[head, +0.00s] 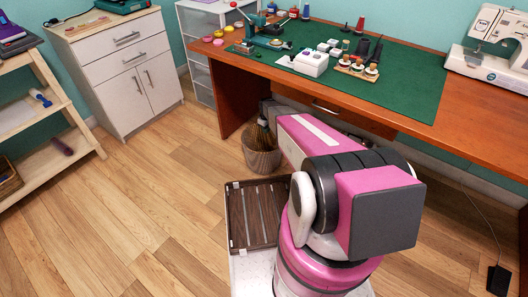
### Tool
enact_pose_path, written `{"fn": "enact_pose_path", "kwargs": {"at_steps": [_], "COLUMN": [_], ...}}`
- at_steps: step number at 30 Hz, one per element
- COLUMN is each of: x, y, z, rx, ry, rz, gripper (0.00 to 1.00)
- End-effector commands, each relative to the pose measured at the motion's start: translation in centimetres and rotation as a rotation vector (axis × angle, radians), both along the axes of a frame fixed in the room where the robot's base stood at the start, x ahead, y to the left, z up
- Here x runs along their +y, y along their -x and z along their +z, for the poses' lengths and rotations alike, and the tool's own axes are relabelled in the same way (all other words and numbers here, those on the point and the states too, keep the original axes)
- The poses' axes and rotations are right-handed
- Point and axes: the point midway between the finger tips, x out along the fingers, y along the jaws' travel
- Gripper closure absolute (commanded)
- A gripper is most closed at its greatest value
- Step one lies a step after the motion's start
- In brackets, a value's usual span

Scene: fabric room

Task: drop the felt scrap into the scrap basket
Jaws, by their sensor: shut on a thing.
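The scrap basket (262,162) is a round woven basket on the wooden floor, in front of the desk's left end. My gripper (262,123) is small and dark in the head view, at the far end of my pink arm, just above the basket's opening. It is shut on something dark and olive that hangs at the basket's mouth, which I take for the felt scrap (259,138). Its outline is hard to make out against the basket's inside. My arm partly hides the area to the right of the basket.
The wooden desk (224,63) stands close behind the basket, with a green mat (413,90) and sewing things on top. A white cabinet (115,62) and wooden shelves (65,118) stand left. A slatted brown tray (258,215) lies nearer me. The floor at left is clear.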

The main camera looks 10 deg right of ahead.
Motion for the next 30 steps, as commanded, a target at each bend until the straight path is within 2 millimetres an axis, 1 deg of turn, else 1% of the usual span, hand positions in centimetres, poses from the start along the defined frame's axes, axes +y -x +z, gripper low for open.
{"fn": "enact_pose_path", "kwargs": {"at_steps": [3, 9, 13, 20, 21, 23, 30], "x": [0.0, 0.0, 0.0, 0.0, 0.0, 0.0, 0.0], "y": [-0.1, -0.1, -0.1, 0.0, 0.0, 0.0, 0.0], "z": [-1.4, -3.4, -3.9, -4.0, -4.0, -4.0, -4.0], "rx": [0.000, 0.000, 0.000, -0.001, 0.000, -0.001, 0.000], "ry": [0.000, 0.000, 0.000, 0.000, 0.000, -0.001, 0.000], "rz": [0.000, 0.000, 0.000, 0.000, 0.000, 0.000, 0.000], "gripper": [1.00, 1.00, 1.00, 1.00, 0.80, 0.61, 0.60]}}
